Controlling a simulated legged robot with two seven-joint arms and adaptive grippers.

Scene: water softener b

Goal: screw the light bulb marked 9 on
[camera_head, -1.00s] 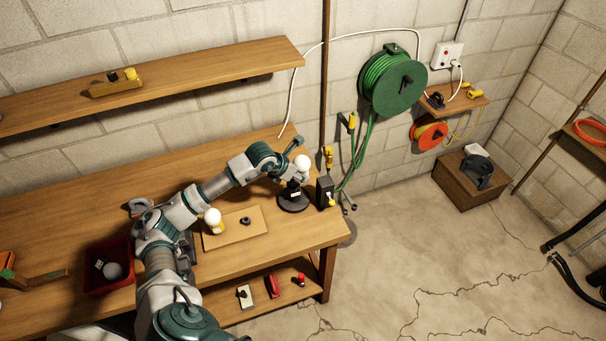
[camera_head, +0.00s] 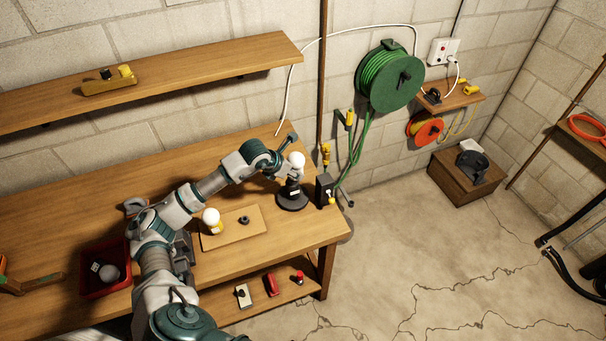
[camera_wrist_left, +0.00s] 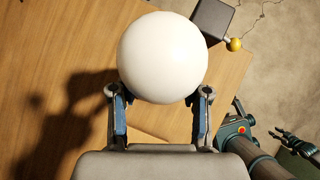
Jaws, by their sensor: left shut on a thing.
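A round white bulb (camera_head: 297,159) is at the black lamp stand (camera_head: 292,200) near the bench's right end. My left gripper (camera_head: 288,168) is shut on this bulb. In the left wrist view the white globe (camera_wrist_left: 162,57) fills the space between the fingertips of my left gripper (camera_wrist_left: 160,92). No number shows on it, and its lower end and thread are hidden. I cannot tell whether it sits in the socket. My right gripper (camera_wrist_left: 294,145) shows small at the lower right of the left wrist view, apart from the bulb; its opening is unclear.
A second white bulb with a yellow part (camera_head: 212,221) stands on a thin board (camera_head: 240,236) beside a dark ring (camera_head: 244,220). A red bin (camera_head: 92,290) holds another round bulb. A black box (camera_head: 325,188) stands close right of the lamp stand.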

